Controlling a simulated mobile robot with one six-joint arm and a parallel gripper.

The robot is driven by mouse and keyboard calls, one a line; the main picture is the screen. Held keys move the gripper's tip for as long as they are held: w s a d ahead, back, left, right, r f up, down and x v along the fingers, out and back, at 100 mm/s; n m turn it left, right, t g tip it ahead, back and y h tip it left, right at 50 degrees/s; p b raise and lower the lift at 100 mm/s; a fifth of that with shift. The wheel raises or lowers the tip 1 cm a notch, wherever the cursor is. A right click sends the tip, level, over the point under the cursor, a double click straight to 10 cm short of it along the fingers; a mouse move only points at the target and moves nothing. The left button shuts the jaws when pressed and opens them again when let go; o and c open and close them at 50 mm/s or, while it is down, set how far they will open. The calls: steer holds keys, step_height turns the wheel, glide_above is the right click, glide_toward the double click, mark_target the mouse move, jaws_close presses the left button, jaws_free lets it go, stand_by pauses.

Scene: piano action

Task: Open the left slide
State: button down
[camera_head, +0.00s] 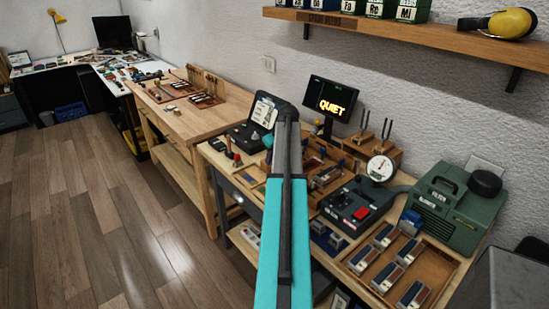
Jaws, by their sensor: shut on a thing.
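A long teal and dark grey part of my own body (285,215) rises from the bottom edge through the middle of the picture. It covers part of the near workbench (213,190). I cannot make out gripper fingers, or anything held in them. No slide can be told with certainty; one may be hidden behind this part. A wooden tray (442,289) with several dark-and-light blocks sits at the bench's front right. Wooden compartments with small parts (325,177) show just right of my body part.
On the near bench stand a dark device with a red button (345,208), a green filter box (440,212), a round gauge (380,168) and a "QUIET" screen (331,98). A wall shelf (420,35) hangs above. Another wooden bench (190,118) stands behind. The floor (105,220) at left is clear.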

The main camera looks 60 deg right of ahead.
steer(key=shift+w+a, duration=0.15)
steer(key=shift+a, duration=0.15)
steer(key=c, duration=2.1)
jaws_free()
steer(key=shift+a, duration=0.15)
steer(key=shift+r, duration=0.15)
steer(key=shift+s+r, duration=0.35)
steer(key=shift+r, duration=0.05)
steer(key=shift+b+v, duration=1.4)
steer(key=shift+v, duration=4.95)
steer(key=shift+w, duration=0.15)
